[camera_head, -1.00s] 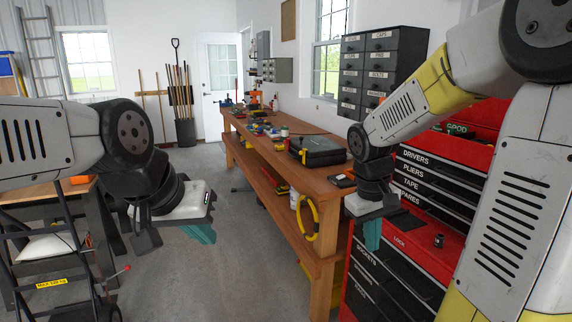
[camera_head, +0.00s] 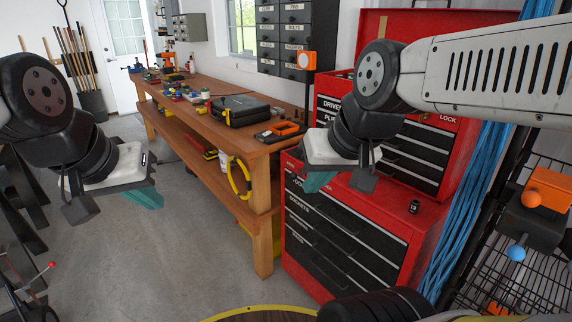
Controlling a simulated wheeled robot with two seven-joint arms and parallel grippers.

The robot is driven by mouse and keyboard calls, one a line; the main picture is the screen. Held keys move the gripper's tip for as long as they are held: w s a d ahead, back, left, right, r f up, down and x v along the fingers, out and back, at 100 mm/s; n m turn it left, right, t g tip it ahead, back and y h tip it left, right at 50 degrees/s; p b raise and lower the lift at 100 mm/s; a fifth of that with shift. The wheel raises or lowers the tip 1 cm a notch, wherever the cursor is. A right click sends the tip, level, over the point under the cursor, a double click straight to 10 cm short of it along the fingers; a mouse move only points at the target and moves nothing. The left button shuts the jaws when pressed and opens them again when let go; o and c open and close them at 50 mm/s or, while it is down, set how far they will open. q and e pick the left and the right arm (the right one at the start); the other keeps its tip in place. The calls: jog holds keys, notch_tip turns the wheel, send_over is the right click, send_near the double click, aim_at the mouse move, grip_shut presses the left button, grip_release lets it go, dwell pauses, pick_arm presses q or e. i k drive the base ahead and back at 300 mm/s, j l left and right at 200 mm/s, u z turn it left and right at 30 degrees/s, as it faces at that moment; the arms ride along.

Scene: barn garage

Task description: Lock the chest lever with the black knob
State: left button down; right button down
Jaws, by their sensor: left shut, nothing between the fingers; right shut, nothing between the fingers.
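The red tool chest (camera_head: 341,219) stands right of centre, with black drawers below and a red upper box (camera_head: 432,155) on top. A small black knob (camera_head: 414,206) shows on the lower chest's red top, near its right front; its lever cannot be made out. My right gripper (camera_head: 319,181) is shut and empty, pointing down beside the chest's left front, left of the knob and apart from it. My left gripper (camera_head: 143,198) is shut and empty, over the floor at the left, far from the chest. My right arm hides part of the upper box.
A wooden workbench (camera_head: 258,150) with a black case (camera_head: 239,110) and a yellow ring (camera_head: 239,177) stands left of the chest. Blue cables (camera_head: 470,205) and a wire rack (camera_head: 515,275) are at the right. The floor (camera_head: 180,255) in front is open.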

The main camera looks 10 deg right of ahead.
aim_at(293, 176)
jog(key=z, duration=0.45)
jog(key=i+l+u, duration=0.1)
jog(key=i, duration=0.5)
jog(key=i+l+u, duration=0.1)
jog(key=i, duration=0.55)
jog(key=l, duration=0.1)
